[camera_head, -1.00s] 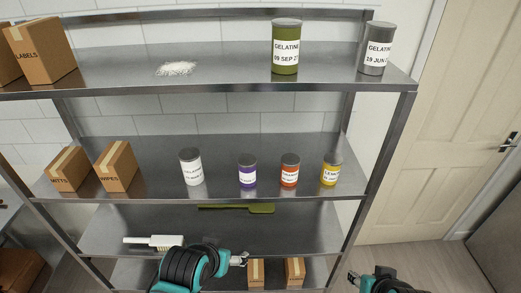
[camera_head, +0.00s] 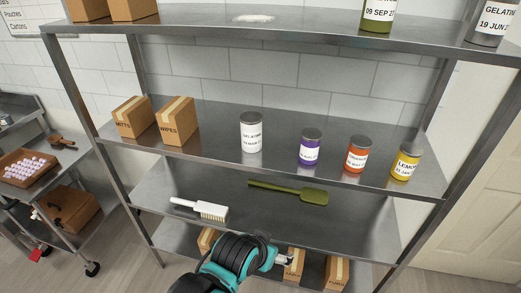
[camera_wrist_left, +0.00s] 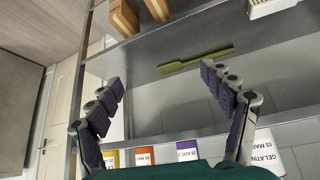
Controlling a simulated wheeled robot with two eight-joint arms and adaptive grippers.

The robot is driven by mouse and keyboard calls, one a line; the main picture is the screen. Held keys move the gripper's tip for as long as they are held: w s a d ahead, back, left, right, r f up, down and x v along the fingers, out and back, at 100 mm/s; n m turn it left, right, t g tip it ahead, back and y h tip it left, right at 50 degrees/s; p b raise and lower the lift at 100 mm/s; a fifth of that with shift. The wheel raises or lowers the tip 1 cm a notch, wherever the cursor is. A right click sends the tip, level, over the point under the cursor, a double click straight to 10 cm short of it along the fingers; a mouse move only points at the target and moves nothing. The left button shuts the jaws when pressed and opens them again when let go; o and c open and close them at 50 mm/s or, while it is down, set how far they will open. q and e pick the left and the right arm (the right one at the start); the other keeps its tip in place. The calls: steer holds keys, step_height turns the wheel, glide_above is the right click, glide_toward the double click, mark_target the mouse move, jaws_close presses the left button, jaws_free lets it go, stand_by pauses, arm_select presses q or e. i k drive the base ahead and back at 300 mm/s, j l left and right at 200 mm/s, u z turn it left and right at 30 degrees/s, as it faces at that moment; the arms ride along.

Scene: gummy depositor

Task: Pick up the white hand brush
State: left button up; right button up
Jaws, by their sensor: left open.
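The white hand brush (camera_head: 201,209) lies on the third shelf down, left of centre, its handle pointing left and its pale bristle block at the right end. Part of the brush also shows at the top right edge of the left wrist view (camera_wrist_left: 268,8). My left gripper (camera_head: 284,260) is in front of and below that shelf's front edge, to the right of the brush and apart from it. In the left wrist view my left gripper (camera_wrist_left: 165,85) has its fingers spread with nothing between them. My right gripper is out of view.
A green spatula (camera_head: 288,191) lies on the brush's shelf (camera_head: 330,222), to the right. The shelf above holds boxes (camera_head: 176,121) and several jars (camera_head: 251,132). Small boxes (camera_head: 294,264) stand on the bottom shelf. A cart with a tray (camera_head: 25,170) stands at left.

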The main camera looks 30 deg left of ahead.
mark_target(209, 210)
steer(key=u, duration=1.6)
